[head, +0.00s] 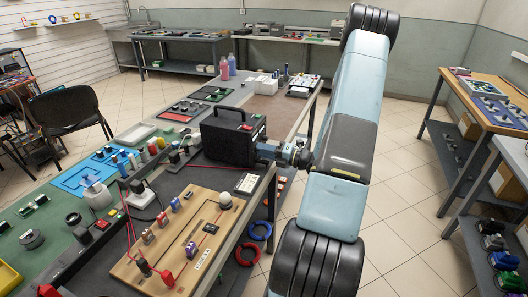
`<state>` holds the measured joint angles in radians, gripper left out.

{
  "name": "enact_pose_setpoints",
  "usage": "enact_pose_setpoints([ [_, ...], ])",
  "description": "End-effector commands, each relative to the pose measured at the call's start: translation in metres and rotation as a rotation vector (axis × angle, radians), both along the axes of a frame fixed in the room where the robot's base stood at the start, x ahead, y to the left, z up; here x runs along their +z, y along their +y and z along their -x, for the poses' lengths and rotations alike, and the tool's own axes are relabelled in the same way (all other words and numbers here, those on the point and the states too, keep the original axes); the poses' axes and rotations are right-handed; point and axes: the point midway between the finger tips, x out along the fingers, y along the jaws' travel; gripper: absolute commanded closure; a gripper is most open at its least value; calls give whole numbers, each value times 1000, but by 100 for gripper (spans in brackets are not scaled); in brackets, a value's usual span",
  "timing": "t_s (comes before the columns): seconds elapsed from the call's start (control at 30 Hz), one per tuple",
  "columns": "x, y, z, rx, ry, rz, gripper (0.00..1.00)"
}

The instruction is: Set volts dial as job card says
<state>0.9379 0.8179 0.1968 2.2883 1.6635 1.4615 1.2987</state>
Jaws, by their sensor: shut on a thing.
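The black power supply box (228,138) stands on the bench, with a carry handle on top and a small red part (246,127) near its top edge. My gripper (264,152) reaches in from the right and its fingers are at the box's right-hand face. It is shut on what appears to be the volts dial there. The dial itself and its scale are hidden behind the fingers.
A wooden board (180,235) with clips and red leads lies in front of the box. A blue tray (85,178) with bottles nearby is to the left. The tiled floor to the right is open.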

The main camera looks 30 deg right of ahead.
Motion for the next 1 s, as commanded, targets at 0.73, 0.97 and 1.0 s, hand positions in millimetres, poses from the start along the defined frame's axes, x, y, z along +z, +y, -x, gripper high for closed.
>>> enact_pose_setpoints([
  [0.73, -2, -3, 0, -10, 295, -369, 100],
  [0.97, -2, -3, 0, -10, 313, -391, 100],
  [1.0, -3, -3, 0, -10, 314, -391, 100],
])
